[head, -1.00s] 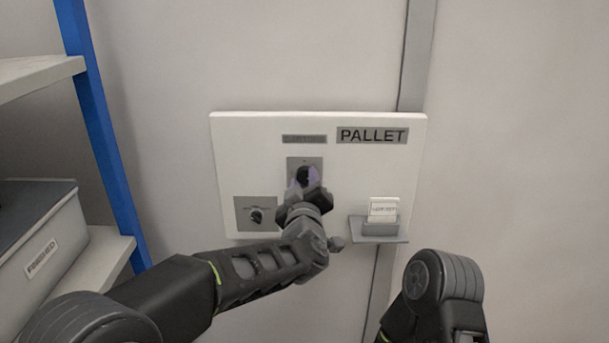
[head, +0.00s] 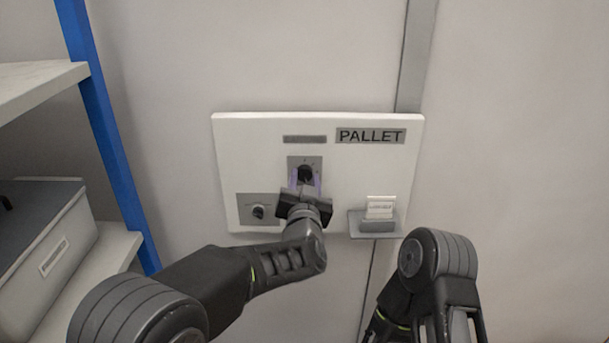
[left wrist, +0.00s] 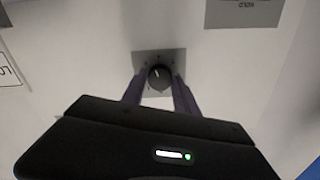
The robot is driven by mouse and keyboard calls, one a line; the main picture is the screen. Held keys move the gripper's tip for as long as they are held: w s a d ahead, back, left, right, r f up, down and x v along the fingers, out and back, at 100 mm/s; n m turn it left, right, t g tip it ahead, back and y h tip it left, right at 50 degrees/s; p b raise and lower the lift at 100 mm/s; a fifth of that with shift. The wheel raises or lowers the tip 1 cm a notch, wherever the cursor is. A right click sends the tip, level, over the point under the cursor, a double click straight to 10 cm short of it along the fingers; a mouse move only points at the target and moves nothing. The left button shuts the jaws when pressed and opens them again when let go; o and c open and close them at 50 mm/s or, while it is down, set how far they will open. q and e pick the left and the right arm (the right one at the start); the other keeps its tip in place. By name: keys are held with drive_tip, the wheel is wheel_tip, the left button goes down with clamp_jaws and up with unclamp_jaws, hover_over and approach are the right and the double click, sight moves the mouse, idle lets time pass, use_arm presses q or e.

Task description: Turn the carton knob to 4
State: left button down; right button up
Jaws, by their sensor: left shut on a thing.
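The carton knob (head: 305,174) is a dark round knob on a grey plate (head: 291,162) in the middle of a white panel. A grey label (head: 305,139) above it is too faint to read. My left gripper (head: 305,187) reaches up from below and is shut on the knob. In the left wrist view the dark knob (left wrist: 159,77) sits between the two purplish fingers of the left gripper (left wrist: 160,82). A small white mark shows on its face; the numbers around it are too small to read. My right arm shows at lower right; its gripper is out of view.
A second small knob (head: 258,211) on a grey plate sits at the panel's lower left. A card holder (head: 373,228) with a white card juts out at lower right. A shelf with a grey bin (head: 62,245) stands at left.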

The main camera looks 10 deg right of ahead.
use_arm(q)
drive_tip(key=shift+f+m+p, duration=0.15)
drive_tip(key=shift+m+p, duration=0.4)
drive_tip(key=shift+m, duration=1.05)
drive_tip(key=c, duration=0.9)
unclamp_jaws()
drive_tip(key=shift+c, duration=0.2)
drive_tip(key=shift+s+a, duration=0.15)
drive_tip(key=shift+s, duration=0.35)
drive_tip(key=b+v, duration=0.2)
drive_tip(key=v, duration=0.4)
drive_tip(key=shift+s, duration=0.4)
